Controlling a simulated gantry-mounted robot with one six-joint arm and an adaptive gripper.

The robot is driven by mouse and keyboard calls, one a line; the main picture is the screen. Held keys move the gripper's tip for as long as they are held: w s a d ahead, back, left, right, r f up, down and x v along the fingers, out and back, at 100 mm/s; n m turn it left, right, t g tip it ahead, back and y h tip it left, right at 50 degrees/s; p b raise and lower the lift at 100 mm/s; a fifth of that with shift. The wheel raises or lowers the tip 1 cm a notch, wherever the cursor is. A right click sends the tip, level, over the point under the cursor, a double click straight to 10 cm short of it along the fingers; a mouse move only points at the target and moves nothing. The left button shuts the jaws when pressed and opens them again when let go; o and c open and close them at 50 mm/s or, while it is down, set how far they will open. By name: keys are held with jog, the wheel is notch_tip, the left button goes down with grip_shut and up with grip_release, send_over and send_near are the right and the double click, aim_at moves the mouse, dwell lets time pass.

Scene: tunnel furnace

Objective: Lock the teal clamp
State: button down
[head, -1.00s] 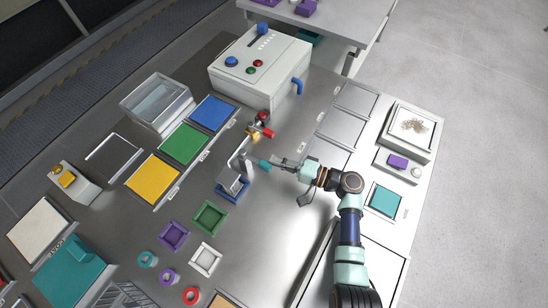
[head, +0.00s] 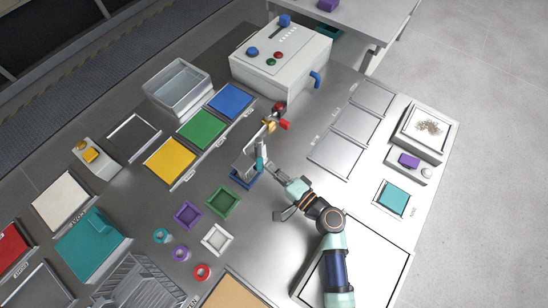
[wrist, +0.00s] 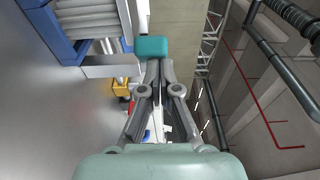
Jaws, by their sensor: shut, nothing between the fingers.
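The teal clamp's teal handle tip (head: 260,161) stands close against the grey clamp body (head: 246,166), just right of a blue-edged fixture (head: 240,182). In the wrist view the teal handle tip (wrist: 151,47) is a block right at the ends of my fingers, with a pale metal arm (wrist: 100,67) reaching left from near it. My gripper (head: 271,167) is shut and empty, its fingertips at the handle's right side. In the wrist view my gripper (wrist: 155,66) seems to touch the handle, but a small gap cannot be ruled out.
A red-handled part (head: 285,124) and a gold piece (head: 268,126) stand just behind the clamp. A white control box (head: 285,75) with a blue handle is farther back. Green (head: 225,202) and purple (head: 188,214) square trays lie in front.

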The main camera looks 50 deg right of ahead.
jog(key=shift+w+a, duration=0.25)
jog(key=shift+a, duration=0.2)
dwell(0.5)
jog(key=s+a, duration=0.1)
jog(key=s, duration=1.1)
jog(key=shift+a, duration=0.3)
jog(key=shift+w, duration=0.1)
